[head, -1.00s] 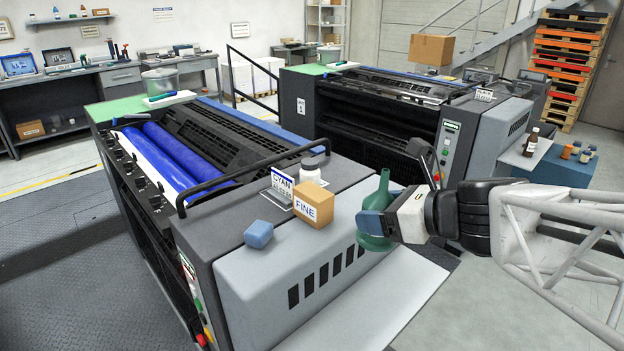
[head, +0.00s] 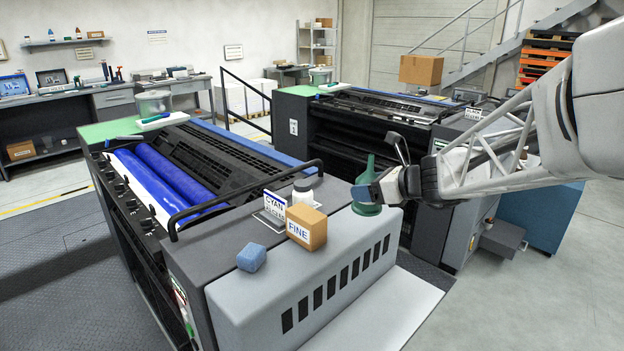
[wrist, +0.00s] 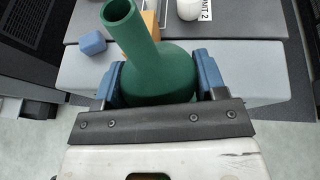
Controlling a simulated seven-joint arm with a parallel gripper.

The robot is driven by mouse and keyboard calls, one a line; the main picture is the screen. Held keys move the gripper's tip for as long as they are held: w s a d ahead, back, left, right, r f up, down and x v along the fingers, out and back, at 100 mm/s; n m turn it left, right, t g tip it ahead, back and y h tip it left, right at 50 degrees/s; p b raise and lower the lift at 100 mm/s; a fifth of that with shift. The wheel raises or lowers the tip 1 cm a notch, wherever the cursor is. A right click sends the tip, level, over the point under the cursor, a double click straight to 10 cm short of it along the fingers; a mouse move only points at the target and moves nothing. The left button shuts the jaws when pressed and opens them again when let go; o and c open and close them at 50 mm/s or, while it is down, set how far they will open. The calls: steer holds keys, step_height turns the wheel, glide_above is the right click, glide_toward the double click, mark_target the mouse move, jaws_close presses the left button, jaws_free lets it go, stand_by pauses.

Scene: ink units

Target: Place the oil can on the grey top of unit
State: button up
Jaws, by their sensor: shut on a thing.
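The green oil can (head: 367,190) has a round body and a tapered neck. My gripper (head: 368,196) is shut on its body, and the can is upright at the right end of the near unit's light grey top (head: 290,268). In the wrist view the oil can (wrist: 150,70) sits between the two blue fingers (wrist: 158,85), with its spout toward the camera. Whether its base touches the grey top cannot be told.
On the near unit stand a box marked FINE (head: 306,228), a blue block (head: 251,258), a white jar (head: 303,191) and a CYAN sign (head: 274,204). The front of the grey top is clear. A second unit (head: 395,120) stands behind.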

steer(key=w+f, duration=0.5)
steer(key=f, duration=0.2)
steer(key=shift+w+d, duration=0.2)
steer(key=shift+d, duration=0.15)
steer(key=w, duration=0.5)
steer(key=w+f, duration=0.1)
steer(key=w, duration=0.4)
steer(key=w+a, duration=0.1)
steer(key=w, duration=0.5)
steer(key=shift+a+f, duration=0.1)
steer(key=shift+f, duration=0.1)
steer(key=shift+f, duration=1.75)
steer(key=shift+f, duration=0.2)
